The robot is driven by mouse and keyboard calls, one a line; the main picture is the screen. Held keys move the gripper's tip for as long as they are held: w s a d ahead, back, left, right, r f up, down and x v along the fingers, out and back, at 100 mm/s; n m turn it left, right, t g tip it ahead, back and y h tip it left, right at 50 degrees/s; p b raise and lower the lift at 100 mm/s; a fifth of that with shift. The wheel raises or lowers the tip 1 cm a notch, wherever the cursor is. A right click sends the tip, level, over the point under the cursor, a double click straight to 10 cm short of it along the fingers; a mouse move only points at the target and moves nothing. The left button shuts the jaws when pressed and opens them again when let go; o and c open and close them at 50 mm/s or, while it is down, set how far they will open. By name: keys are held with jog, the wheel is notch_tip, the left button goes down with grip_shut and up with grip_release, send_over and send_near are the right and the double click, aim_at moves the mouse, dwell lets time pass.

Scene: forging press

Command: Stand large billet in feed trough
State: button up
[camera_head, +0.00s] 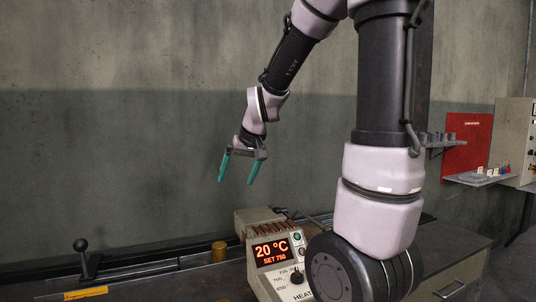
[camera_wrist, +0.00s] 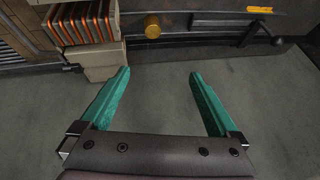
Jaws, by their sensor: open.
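My gripper (camera_head: 235,175) hangs in the air above the bench, open and empty, its teal fingers pointing down. In the wrist view, my gripper (camera_wrist: 160,74) shows its two fingers spread wide with nothing between them. A short brass-coloured cylinder (camera_head: 219,251) stands upright on the bench, left of the heater; it also shows in the wrist view (camera_wrist: 152,26), beyond the fingertips. I cannot tell whether it is the large billet. A long dark rail or channel (camera_head: 150,254) runs along the back of the bench; I cannot tell if it is the feed trough.
A heater box (camera_head: 256,228) reading 20 °C, SET 750, stands right of the cylinder; its orange slots (camera_wrist: 88,24) show in the wrist view. A black-knobbed lever (camera_head: 82,250) and yellow label (camera_head: 86,292) are at left. Small grey pieces (camera_head: 440,138) sit on a shelf at right.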

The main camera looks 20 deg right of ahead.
jog(key=s+d+r+m, duration=0.1)
jog(key=s+r, duration=0.3)
jog(key=s, duration=0.5)
jog(key=s+d+r+m+t, duration=0.1)
jog(key=s+r+m, duration=0.1)
jog(key=s+r, duration=0.3)
jog(key=s, duration=0.3)
jog(key=shift+s+d+r+t, duration=0.25)
jog(key=shift+s+t, duration=0.05)
jog(key=shift+s, duration=0.05)
